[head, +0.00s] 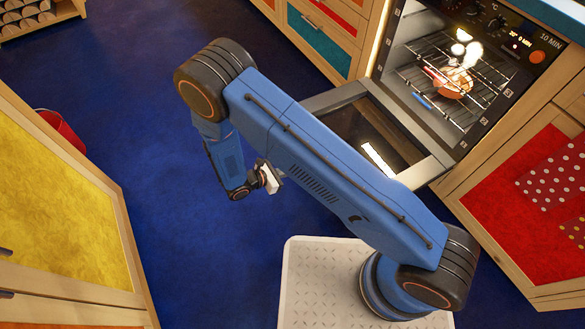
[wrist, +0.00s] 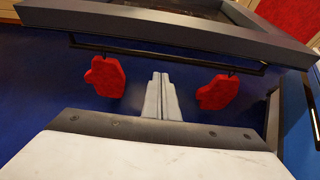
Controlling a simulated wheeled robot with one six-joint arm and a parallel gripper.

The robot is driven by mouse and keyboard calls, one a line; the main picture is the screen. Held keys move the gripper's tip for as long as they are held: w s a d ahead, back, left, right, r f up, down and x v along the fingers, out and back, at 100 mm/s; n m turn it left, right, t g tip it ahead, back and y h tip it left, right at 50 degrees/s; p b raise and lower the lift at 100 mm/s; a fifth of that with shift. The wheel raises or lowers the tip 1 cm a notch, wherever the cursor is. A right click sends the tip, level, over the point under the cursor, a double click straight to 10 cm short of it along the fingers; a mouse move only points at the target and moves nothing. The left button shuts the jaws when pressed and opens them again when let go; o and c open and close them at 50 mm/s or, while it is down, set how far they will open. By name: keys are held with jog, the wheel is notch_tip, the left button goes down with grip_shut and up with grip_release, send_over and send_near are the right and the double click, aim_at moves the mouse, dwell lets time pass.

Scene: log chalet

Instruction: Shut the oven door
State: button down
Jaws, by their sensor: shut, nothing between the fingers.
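The oven (head: 456,62) is built into the cabinets at the upper right of the head view. Its door (head: 325,96) is folded down and stands open, partly hidden behind my arm. Inside, a roast-like item sits on the wire rack (head: 478,66). In the wrist view the door's grey frame (wrist: 190,30) spans the top, with a dark handle bar (wrist: 150,48) along its edge. My gripper (head: 270,178) is left of the door in the head view, shut and empty. In the wrist view its fingers (wrist: 161,95) point toward the door, apart from the bar.
Two red mitt-shaped pieces (wrist: 104,76) (wrist: 218,92) hang at the handle bar. A red bucket (head: 62,130) stands beside the yellow cabinet (head: 60,190) at left. A rack (head: 38,20) stands at the upper left. Blue floor (head: 130,80) is clear between the cabinets.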

jog(key=w+d+r, duration=0.1)
jog(key=w+d, duration=0.2)
jog(key=d, duration=0.2)
jog(key=shift+w+d+r, duration=0.25)
jog(key=shift+w, duration=0.1)
jog(key=shift+r, duration=0.15)
dwell(0.3)
